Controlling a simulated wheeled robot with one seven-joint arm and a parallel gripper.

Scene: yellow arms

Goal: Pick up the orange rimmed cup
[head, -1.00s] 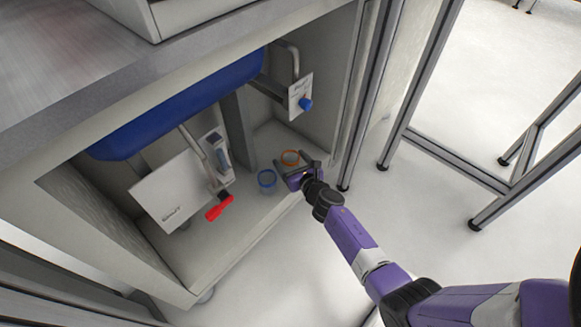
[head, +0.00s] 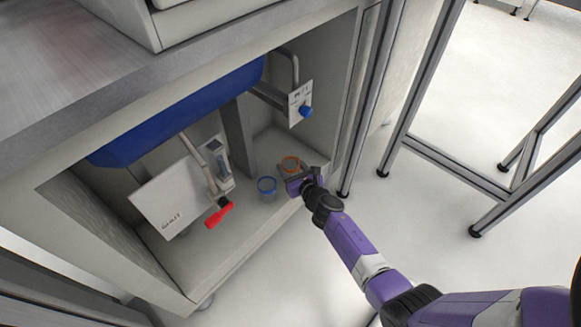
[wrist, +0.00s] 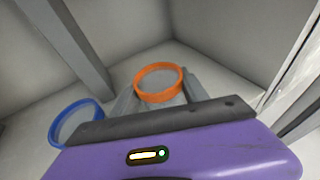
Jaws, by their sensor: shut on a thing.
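The orange rimmed cup (head: 290,163) is in the right part of the open cabinet, near its back corner. In the wrist view the orange rimmed cup (wrist: 160,82) shows its ring-shaped rim just beyond my gripper's body. My gripper (head: 292,173) reaches in from the front right and is shut on the cup. In the wrist view the gripper (wrist: 158,97) has a grey finger on each side of the cup. The cup's lower body is mostly hidden by the gripper, so I cannot tell whether it touches the floor.
A blue rimmed cup (head: 267,186) stands just left of my gripper; it also shows in the wrist view (wrist: 76,122). A red-handled valve (head: 219,215) and a blue tank (head: 180,110) are to the left. A metal frame post (head: 362,100) stands close on the right.

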